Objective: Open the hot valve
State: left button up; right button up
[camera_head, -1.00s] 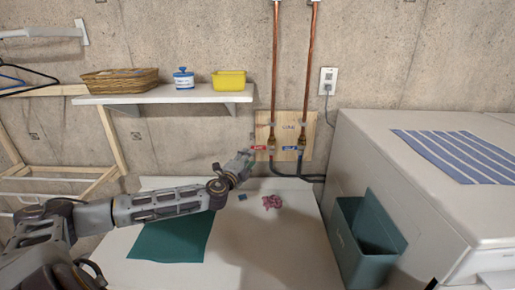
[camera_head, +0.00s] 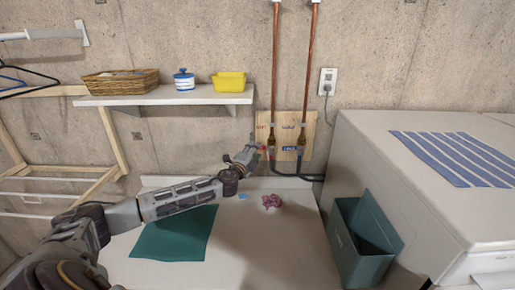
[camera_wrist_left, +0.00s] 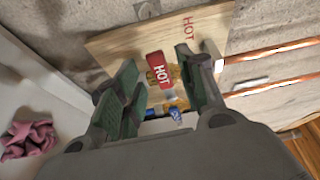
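The hot valve (camera_head: 271,139) is the left one of two brass valves on a wooden board (camera_head: 308,131) on the wall. Its red handle is mostly hidden by my gripper in the head view; in the left wrist view the red handle (camera_wrist_left: 158,68) reads HOT. My left gripper (camera_head: 252,152) is at the handle. In the left wrist view my left gripper (camera_wrist_left: 163,85) has its green-padded fingers apart, one on each side of the handle. Contact with the handle cannot be told. My right gripper is not in view.
The cold valve with a blue handle (camera_head: 289,149) is close on the right. A shelf (camera_head: 165,97) holds a basket, jar and yellow tub. Below lie a teal cloth (camera_head: 173,235) and pink cloth (camera_head: 271,201) on a white surface. A green bin (camera_head: 362,255) stands at right.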

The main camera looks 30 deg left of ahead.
aim_at(263, 148)
pick_arm(q)
jog(key=shift+w+a+p, duration=0.2)
jog(key=shift+w+p, duration=0.2)
jog(key=shift+w, duration=1.35)
grip_shut()
